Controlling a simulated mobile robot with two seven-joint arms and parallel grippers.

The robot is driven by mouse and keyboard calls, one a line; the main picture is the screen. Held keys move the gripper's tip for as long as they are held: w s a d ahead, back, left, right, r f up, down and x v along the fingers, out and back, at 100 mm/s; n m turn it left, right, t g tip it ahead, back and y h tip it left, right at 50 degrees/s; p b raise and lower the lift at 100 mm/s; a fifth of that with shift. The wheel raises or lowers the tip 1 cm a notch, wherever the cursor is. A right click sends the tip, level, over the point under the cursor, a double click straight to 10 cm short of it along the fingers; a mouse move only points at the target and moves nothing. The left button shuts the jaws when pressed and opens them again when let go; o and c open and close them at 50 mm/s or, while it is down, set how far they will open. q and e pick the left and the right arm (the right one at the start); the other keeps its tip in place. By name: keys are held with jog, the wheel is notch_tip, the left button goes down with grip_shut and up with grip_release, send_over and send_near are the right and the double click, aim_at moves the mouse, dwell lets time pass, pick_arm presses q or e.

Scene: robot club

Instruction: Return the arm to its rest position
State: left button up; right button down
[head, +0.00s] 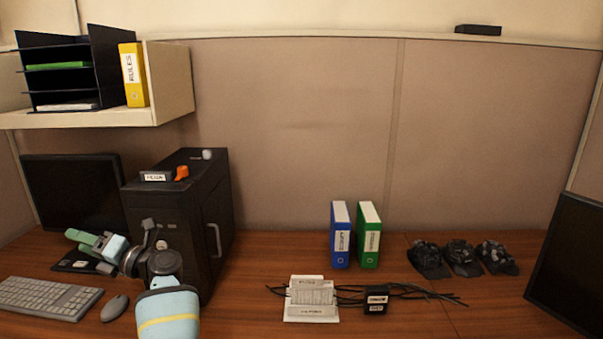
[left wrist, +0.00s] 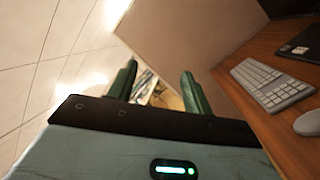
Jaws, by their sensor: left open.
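My left gripper (head: 88,248) is at the lower left of the head view, in front of the black cabinet (head: 165,235) and above the desk. Its green fingers point left, toward the dark monitor (head: 75,190). In the left wrist view the two fingers of my left gripper (left wrist: 158,85) stand apart with nothing between them. My left arm (head: 168,310) comes up from the bottom edge in light blue with a yellow band. My right gripper is in neither view.
A keyboard (head: 48,297) and mouse (head: 114,308) lie below the left gripper. Blue (head: 340,235) and green (head: 369,235) binders stand mid-desk, behind a paper stack (head: 311,300) and a black box with cables (head: 376,299). Dark objects (head: 462,258) sit at right. A shelf (head: 165,85) hangs upper left.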

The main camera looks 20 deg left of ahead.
pick_arm(q)
jog(key=s+d+f+n+t+h, duration=0.1)
jog(key=d+f+n+t+h, duration=0.9)
jog(key=n, duration=0.8)
jog(key=s+d+f+n+t+h, duration=0.1)
jog(key=d+f+n+t+h, duration=0.5)
jog(key=d+f+n+t, duration=0.95)
jog(key=s+d+f+m+g+h, duration=0.2)
jog(key=s+d+f+g, duration=0.2)
jog(key=s, duration=0.5)
jog(key=s+d+f+m+g+h, duration=0.2)
jog(key=s+d+f+g, duration=0.2)
jog(key=s, duration=0.5)
jog(key=s+d+f+m+g+h, duration=0.2)
jog(key=s+d+f+g, duration=0.3)
jog(key=s, duration=0.4)
notch_tip(320, 180, down, 3)
jog(key=shift+d+r+m+h, duration=0.2)
jog(key=shift+d+m+h, duration=0.1)
jog(key=shift+d+m, duration=0.3)
